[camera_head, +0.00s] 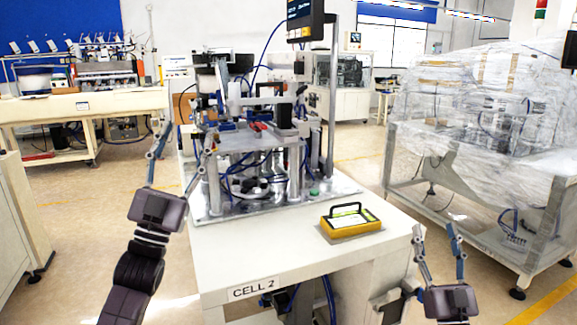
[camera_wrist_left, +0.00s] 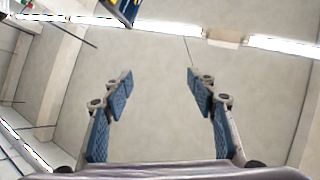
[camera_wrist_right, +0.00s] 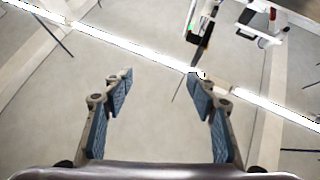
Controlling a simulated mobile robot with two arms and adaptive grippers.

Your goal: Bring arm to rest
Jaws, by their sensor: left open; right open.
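My left gripper (camera_head: 181,150) is raised at the left of the cell table in the head view, its fingers pointing up and spread apart. Its open, empty fingers also show in the left wrist view (camera_wrist_left: 160,88), against the ceiling. My right gripper (camera_head: 434,236) is at the lower right in the head view, beside the table's right side, fingers up and apart. The right wrist view shows its fingers (camera_wrist_right: 158,90) open with nothing between them. Neither gripper touches anything that I can see.
The white CELL 2 table (camera_head: 240,262) carries a bowl feeder machine (camera_head: 250,150) and a yellow device (camera_head: 350,221) near its front right. A plastic-wrapped machine (camera_head: 480,100) stands at the right. A monitor (camera_head: 305,20) hangs above. Open floor (camera_head: 90,215) lies at the left.

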